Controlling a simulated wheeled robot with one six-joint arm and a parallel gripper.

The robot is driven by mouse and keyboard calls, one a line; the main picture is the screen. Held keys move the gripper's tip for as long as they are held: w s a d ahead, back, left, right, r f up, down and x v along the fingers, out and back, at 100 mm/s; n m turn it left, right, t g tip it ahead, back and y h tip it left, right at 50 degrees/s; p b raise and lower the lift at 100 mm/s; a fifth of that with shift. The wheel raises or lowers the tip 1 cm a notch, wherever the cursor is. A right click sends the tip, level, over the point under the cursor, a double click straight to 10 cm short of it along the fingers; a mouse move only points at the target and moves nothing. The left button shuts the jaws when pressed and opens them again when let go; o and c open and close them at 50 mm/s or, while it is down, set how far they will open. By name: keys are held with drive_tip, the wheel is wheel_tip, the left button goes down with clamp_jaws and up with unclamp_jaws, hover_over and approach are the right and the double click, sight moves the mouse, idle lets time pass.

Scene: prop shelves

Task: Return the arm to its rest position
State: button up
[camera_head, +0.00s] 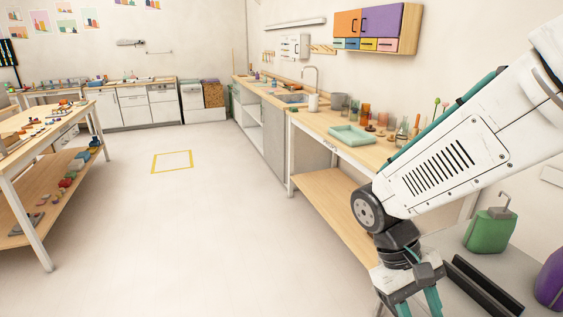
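My white arm (450,155) reaches in from the upper right and slopes down to the left, with its joint (372,206) near the right-hand bench. Below it, my gripper (418,303) points down at the bottom edge. Its two teal fingers are apart where they show, but their tips are cut off by the frame. I see nothing held in the visible part. Whether the gripper is open or shut at the tips is hidden.
A green jug (489,232) and a purple object (551,280) stand right of my gripper, near a black rail (484,288). The right-hand bench holds a mint tray (352,135) and jars. A table (40,245) stands left. The middle floor (200,240) is clear.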

drive_tip(key=s+d+r+m+t+y, duration=0.1)
drive_tip(key=s+r+t+y, duration=0.1)
drive_tip(key=r, duration=0.4)
drive_tip(key=s+d+r+m+t+y, duration=0.1)
drive_tip(key=s+r+t+y, duration=0.1)
drive_tip(key=s+r+t, duration=0.2)
drive_tip(key=shift+d+r+m+t, duration=0.3)
drive_tip(key=shift+d+r+m, duration=0.1)
drive_tip(key=shift+r, duration=0.85)
idle(0.8)
